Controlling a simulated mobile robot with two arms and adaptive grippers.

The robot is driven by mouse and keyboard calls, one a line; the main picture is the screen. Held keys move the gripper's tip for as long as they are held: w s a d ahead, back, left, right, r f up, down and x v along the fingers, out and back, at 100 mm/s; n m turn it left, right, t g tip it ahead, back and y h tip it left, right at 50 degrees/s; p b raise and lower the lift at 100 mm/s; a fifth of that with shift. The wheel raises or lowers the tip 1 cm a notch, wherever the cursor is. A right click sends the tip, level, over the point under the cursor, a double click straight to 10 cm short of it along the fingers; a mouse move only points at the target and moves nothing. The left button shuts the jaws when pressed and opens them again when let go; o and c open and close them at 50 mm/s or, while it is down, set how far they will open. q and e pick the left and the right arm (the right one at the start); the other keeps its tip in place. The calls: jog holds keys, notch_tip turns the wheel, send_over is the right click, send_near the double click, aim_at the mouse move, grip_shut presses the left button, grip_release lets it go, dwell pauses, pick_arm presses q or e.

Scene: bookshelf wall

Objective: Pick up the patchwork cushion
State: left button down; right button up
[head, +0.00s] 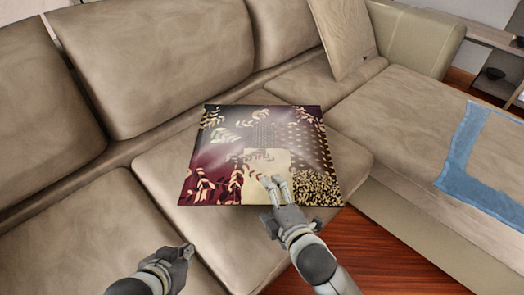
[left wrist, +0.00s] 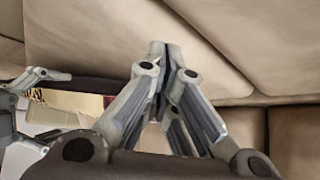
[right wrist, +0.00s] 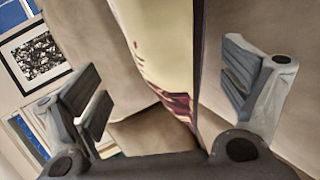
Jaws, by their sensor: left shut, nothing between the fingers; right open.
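The patchwork cushion (head: 250,135), square with maroon, cream and black leaf patterns, is over the middle sofa seat. My right gripper (head: 273,181) is open at the cushion's near edge. In the right wrist view, the cushion (right wrist: 168,50) shows nearly edge-on between the spread fingers (right wrist: 165,88), not visibly gripped. My left gripper (head: 188,250) is shut and empty, to the left of and nearer than the cushion. In the left wrist view its fingertips (left wrist: 165,50) meet. Part of the cushion (left wrist: 88,101) shows there at the left, behind my right gripper (left wrist: 30,85).
The beige sofa (head: 100,215) surrounds the cushion, with backrests behind it. A plain beige cushion (head: 342,35) leans at the back right corner. A blue-bordered cloth (head: 457,150) lies on the right section. Wooden floor (head: 375,250) shows at the lower right.

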aim_at(260, 184)
jog(key=b+x, duration=0.2)
jog(key=x, duration=0.2)
jog(key=shift+w+a+f, duration=0.1)
jog(key=shift+w+f, duration=0.1)
jog(key=shift+f, duration=0.1)
jog(key=shift+w+a, duration=0.1)
jog(key=shift+w, duration=0.05)
jog(key=c, duration=2.1)
pick_arm(q)
jog(key=w+d+r+t+h, duration=0.1)
jog(key=w+d+r+t, duration=0.1)
jog(key=w+r+t, duration=0.3)
jog(key=shift+w+d+r+h, duration=0.3)
jog(key=shift+w+d+r, duration=0.1)
jog(key=shift+w+r, duration=0.6)
pick_arm(e)
jog(key=shift+r, duration=0.15)
